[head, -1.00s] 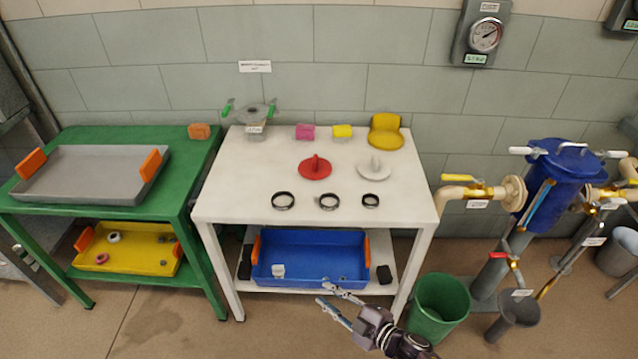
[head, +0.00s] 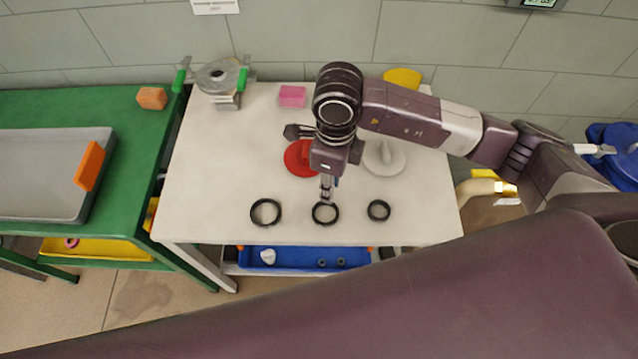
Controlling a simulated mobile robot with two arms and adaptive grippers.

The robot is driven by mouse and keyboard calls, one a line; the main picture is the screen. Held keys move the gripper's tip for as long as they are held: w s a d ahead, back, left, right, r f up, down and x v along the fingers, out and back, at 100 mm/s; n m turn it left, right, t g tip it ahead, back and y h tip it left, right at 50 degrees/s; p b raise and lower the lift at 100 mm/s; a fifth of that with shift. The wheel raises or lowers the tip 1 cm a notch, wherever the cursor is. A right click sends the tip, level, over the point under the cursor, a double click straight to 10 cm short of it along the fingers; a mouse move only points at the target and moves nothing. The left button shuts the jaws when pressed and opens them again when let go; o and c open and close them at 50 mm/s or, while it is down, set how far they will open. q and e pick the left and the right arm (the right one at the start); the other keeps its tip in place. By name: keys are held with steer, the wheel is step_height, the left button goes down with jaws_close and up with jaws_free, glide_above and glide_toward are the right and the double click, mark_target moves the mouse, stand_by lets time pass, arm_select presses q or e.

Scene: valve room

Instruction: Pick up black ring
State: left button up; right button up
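Three black rings lie flat in a row near the front edge of the white table (head: 210,160): a left ring (head: 253,214), a middle ring (head: 325,224) and a smaller right ring (head: 369,211). My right gripper (head: 326,196) comes in from the right and points down at the middle ring, with its fingertips at or just above the ring's back edge. I cannot tell whether it touches the ring or how far apart its fingers are. My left gripper is not in view.
Behind my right gripper are a red part (head: 297,159) and a white part (head: 388,158) with upright handles. A pink block (head: 292,96) and a green-handled device (head: 219,76) stand at the back. A blue tray (head: 300,258) is below. The table's left side is clear.

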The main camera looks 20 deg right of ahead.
mark_target(320, 223)
steer(key=shift+w+d+f, duration=0.1)
steer(key=shift+w+d, duration=0.05)
steer(key=shift+d, duration=0.05)
steer(key=shift+s+f, duration=0.25)
steer(key=shift+f, duration=0.6)
steer(key=shift+a+f+p, duration=0.1)
steer(key=shift+f+p, duration=0.25)
steer(key=shift+p, duration=0.05)
steer(key=f, duration=0.2)
steer(key=f+p, duration=0.1)
steer(key=shift+w+f, duration=0.4)
steer(key=shift+f, duration=0.45)
jaws_close()
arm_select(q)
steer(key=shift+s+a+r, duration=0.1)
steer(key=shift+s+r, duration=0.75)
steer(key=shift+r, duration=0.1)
